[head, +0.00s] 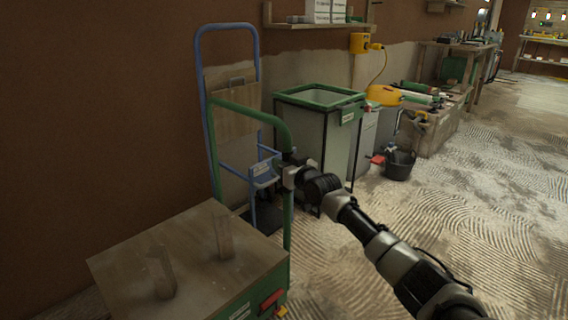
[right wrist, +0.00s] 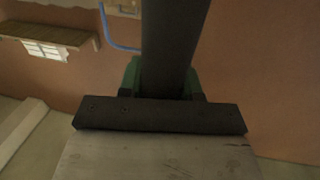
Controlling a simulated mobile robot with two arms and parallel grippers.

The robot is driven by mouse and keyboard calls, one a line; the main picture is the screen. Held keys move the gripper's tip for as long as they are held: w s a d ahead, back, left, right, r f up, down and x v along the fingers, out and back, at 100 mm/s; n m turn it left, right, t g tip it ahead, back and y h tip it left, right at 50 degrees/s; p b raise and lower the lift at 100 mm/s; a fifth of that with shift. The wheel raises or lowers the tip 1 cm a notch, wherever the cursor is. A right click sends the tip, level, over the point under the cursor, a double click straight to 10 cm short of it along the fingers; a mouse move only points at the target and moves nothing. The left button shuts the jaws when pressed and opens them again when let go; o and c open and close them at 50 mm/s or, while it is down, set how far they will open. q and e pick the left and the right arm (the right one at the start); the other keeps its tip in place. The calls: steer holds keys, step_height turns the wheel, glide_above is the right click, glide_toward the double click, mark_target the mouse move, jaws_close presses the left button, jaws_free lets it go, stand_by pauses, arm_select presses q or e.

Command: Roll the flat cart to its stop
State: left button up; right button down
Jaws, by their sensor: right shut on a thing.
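The flat cart (head: 200,268) is at the lower left of the head view, close to the brown wall. It has a wooden top with two upright wooden pegs and a green body. Its green tube handle (head: 250,112) rises at the far side. My right gripper (head: 289,174) is shut on the right upright of this handle. In the right wrist view, dark gripper parts (right wrist: 160,115) cover most of a green piece of the handle (right wrist: 132,76). I cannot pick out the cart's stop. My left gripper is out of view.
A blue hand truck (head: 202,80) stands against the wall just beyond the cart. The ridged floor (head: 480,190) to the right is clear.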

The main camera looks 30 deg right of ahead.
steer(key=shift+d+r, duration=0.2)
steer(key=shift+d, duration=0.1)
steer(key=c, duration=1.1)
jaws_free()
steer(key=shift+w, duration=0.1)
steer(key=o, duration=0.3)
steer(key=shift+f, duration=0.15)
